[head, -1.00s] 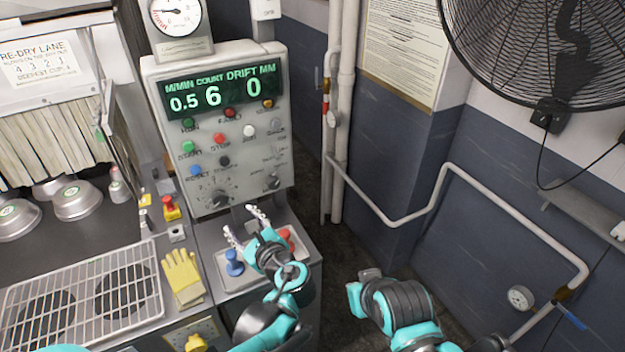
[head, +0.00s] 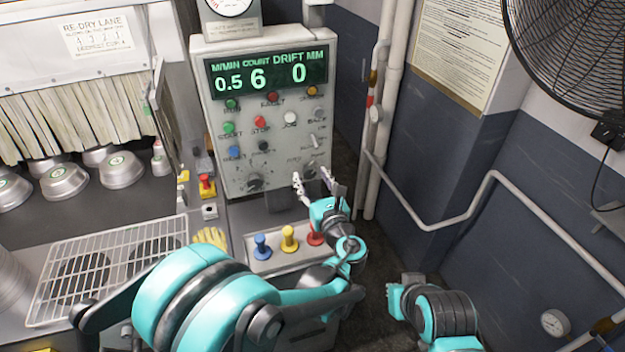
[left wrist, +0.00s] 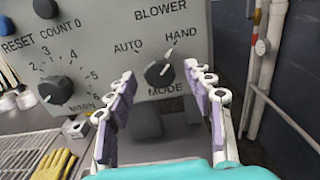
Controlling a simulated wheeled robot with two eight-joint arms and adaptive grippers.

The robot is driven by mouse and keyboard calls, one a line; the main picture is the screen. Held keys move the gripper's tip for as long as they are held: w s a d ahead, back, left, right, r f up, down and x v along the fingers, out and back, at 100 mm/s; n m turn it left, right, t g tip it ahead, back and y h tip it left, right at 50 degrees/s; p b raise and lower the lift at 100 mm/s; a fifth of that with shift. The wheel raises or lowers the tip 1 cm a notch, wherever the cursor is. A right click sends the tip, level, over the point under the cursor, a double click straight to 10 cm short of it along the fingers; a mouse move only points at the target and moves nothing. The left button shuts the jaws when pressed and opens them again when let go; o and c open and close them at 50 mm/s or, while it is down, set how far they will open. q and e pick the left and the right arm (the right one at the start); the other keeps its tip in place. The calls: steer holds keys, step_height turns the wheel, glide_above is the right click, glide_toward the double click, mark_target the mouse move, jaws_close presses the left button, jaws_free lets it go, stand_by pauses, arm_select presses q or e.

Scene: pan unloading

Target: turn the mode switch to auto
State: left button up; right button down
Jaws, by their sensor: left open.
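The mode switch (left wrist: 159,73) is a dark round knob on the grey control panel. In the left wrist view it sits under the labels AUTO and HAND, with its pointer tilted up and right toward HAND. In the head view the knob (head: 310,171) is at the panel's lower right. My left gripper (head: 312,175) is open in front of it. In the left wrist view the open fingers (left wrist: 159,72) stand on either side of the knob; whether they touch it I cannot tell.
A speed dial (left wrist: 55,89) is left of the mode switch. A wire rack (head: 110,268) and yellow glove (head: 210,237) lie left. Pipes (head: 385,120) run right of the panel.

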arm_select(q)
steer(key=c, duration=1.2)
steer(key=shift+n, duration=0.4)
steer(key=n+b, duration=0.1)
steer(key=n, duration=0.7)
steer(key=shift+d+n+b, duration=0.1)
steer(key=shift+n+b, duration=0.2)
steer(key=shift+b, duration=0.05)
steer(key=n, duration=0.4)
steer(key=shift+r+n+b, duration=0.1)
steer(key=shift+n+b, duration=0.3)
steer(key=shift+n, duration=1.8)
